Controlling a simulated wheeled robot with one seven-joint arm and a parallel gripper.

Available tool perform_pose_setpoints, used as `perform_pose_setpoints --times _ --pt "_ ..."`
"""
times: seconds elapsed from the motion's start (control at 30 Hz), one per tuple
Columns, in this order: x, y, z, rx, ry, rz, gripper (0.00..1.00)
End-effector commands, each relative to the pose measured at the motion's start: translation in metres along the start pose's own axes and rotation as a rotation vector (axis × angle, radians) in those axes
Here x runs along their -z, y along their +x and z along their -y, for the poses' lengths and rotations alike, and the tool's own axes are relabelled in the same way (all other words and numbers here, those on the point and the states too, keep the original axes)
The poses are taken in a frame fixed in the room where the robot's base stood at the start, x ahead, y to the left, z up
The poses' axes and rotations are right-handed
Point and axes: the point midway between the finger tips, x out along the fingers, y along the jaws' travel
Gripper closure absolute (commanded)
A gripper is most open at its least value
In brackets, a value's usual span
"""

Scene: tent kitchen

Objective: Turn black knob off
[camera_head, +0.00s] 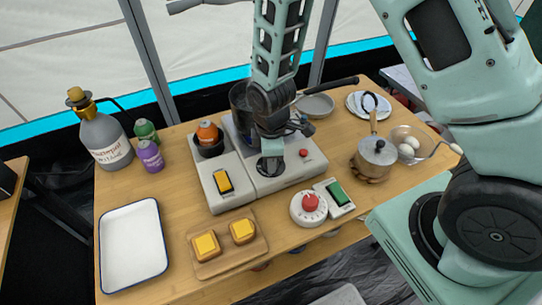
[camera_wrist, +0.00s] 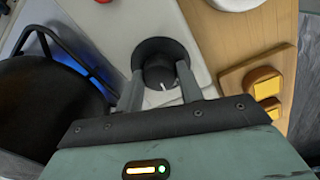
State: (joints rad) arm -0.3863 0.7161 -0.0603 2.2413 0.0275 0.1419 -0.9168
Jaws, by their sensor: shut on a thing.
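The black knob (camera_wrist: 158,62) sits on a round black base on the white stove unit (camera_head: 290,174). A white mark on the knob points toward my gripper's palm in the wrist view. My gripper (camera_wrist: 160,80) is shut on the knob, with one grey finger on each side of it. In the head view my gripper (camera_head: 271,146) reaches down over the stove front and partly hides the knob (camera_head: 268,167). A dark pot (camera_head: 240,98) stands on the stove behind my gripper, and a blue glow (camera_wrist: 72,78) shows beside it in the wrist view.
A red button (camera_head: 304,153) is right of the knob. A second white unit with a yellow switch (camera_head: 222,181) adjoins on the left. An empty tray (camera_head: 132,244) is front left.

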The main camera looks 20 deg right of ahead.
Motion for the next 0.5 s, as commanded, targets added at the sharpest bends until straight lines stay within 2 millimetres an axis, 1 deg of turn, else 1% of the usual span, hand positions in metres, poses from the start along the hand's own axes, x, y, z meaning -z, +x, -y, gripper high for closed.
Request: perform_pose_setpoints --times 0.5 --pt "0.0014 -0.0014 -0.0009 -0.001 0.491 0.026 0.86"
